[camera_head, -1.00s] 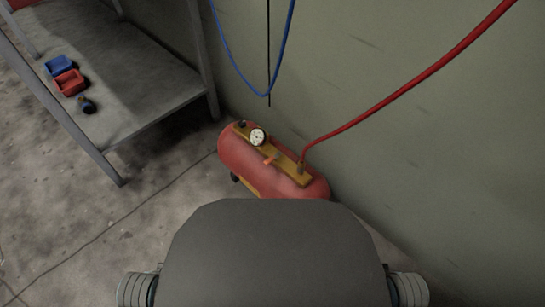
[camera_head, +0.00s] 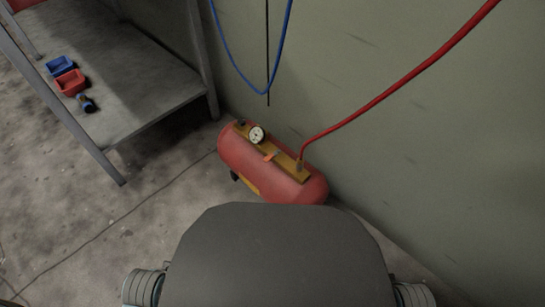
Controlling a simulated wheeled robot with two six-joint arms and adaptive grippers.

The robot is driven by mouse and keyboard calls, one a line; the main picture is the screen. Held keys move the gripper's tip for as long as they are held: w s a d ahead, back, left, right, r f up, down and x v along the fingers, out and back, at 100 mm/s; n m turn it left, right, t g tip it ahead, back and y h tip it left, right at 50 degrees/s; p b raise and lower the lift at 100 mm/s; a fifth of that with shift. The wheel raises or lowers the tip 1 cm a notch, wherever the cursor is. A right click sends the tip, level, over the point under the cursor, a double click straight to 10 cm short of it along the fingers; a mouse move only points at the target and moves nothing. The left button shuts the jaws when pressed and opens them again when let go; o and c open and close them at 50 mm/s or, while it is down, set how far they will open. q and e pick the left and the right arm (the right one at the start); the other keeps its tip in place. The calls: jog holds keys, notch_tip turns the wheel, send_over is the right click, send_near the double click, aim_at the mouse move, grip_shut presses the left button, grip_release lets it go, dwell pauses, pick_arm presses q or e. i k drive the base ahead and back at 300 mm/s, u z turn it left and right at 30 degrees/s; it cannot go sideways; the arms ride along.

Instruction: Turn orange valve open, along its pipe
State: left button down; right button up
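The orange valve (camera_head: 270,157) is a small lever on the yellow pipe strip (camera_head: 284,164) along the top of a red air tank (camera_head: 250,165). Its handle is small, and it appears to lie across the strip rather than along it. A round white gauge (camera_head: 257,135) sits to the left of the valve. A red hose rises from the right end of the strip. Neither gripper is in view; only parts of my own body show at the bottom, and they stand apart from the tank.
A grey metal shelf (camera_head: 150,105) stands at the left, with a blue bin (camera_head: 60,66), a red bin (camera_head: 70,82) and a small dark item on it. The wall is close behind the tank. The red hose (camera_head: 400,88) and blue hose (camera_head: 250,85) hang there. Floor left of the tank is open.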

aim_at(270, 156)
jog(key=z, duration=0.5)
jog(key=k, duration=1.25)
jog(key=z, duration=0.2)
jog(key=i, duration=0.35)
jog(key=u, duration=0.95)
jog(key=i, duration=1.75)
jog(key=z, duration=0.9)
